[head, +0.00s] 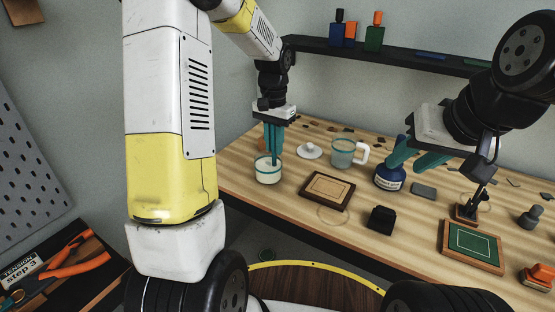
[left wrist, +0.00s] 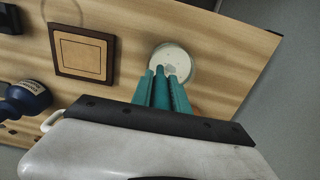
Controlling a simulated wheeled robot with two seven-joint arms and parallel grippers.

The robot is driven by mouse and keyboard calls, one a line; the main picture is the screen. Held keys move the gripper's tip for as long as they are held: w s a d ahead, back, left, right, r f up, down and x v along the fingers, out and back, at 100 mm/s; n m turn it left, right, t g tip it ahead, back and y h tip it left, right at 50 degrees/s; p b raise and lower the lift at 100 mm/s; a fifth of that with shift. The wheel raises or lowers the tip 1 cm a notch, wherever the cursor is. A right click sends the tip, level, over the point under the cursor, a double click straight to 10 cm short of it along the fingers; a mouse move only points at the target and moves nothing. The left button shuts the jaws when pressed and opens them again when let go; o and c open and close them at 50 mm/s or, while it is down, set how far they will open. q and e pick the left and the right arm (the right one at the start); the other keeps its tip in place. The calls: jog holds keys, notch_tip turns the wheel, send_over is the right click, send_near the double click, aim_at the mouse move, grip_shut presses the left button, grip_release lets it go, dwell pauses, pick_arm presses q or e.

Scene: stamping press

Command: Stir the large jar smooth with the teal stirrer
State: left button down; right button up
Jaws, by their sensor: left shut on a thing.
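A glass jar (head: 268,176) with a teal rim band and pale cream contents stands at the left of the bench; it also shows in the left wrist view (left wrist: 190,58). My left gripper (head: 272,146) is above the jar, pointing down, shut on the teal stirrer (left wrist: 161,86). The stirrer's lower end reaches into the jar's mouth; its tip is hard to make out. The contents show a greyish patch near the stirrer in the left wrist view. My right gripper (head: 412,160) is at the right, open, its teal fingers apart near a dark blue bottle (head: 388,181).
A glass mug (head: 343,153) with a white handle and a white lid (head: 310,151) stand behind the jar. A framed wooden board (head: 328,190), a black block (head: 381,219) and a green pad (head: 473,245) lie nearer. A shelf (head: 400,55) with bottles runs along the wall.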

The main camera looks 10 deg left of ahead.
pick_arm(q)
jog(key=shift+w+d, duration=0.1)
jog(key=shift+w, duration=0.2)
jog(key=shift+w+a, duration=0.7)
jog(key=shift+w, duration=0.1)
jog(key=shift+s+a, duration=0.2)
jog(key=shift+a, duration=0.85)
notch_tip(320, 180, up, 8)
